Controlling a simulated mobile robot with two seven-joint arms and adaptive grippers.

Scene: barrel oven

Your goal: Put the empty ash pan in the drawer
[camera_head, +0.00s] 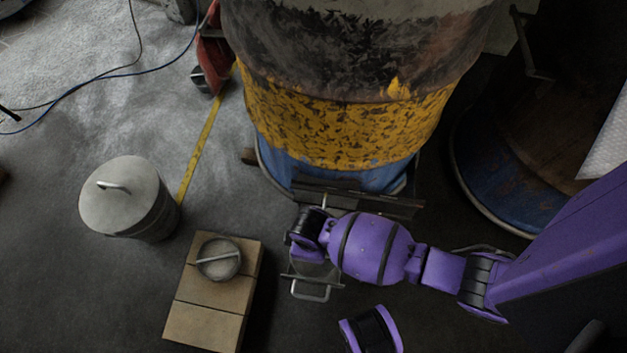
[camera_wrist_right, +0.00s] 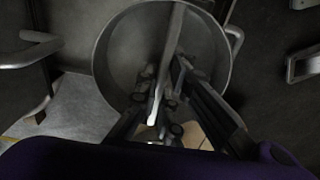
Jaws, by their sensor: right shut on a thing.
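My right gripper (camera_head: 308,232) is over the low front of the barrel oven (camera_head: 345,100). In the right wrist view its fingers (camera_wrist_right: 160,105) are shut on the bar of a round grey metal pan (camera_wrist_right: 112,75), which I take as the ash pan. No ash shows inside, though its floor is dark. In the head view the pan is mostly hidden by the gripper. Just below the gripper, a grey metal part with a handle (camera_head: 312,296) sticks out, seemingly the drawer front. I cannot tell whether the pan touches it. My left gripper is out of view.
A lidded grey bucket (camera_head: 128,200) stands at the left. Tan blocks (camera_head: 205,292) beside the drawer area carry a small round metal piece (camera_head: 218,260) with a bar across. A dark metal flap (camera_head: 375,200) sits at the oven's base.

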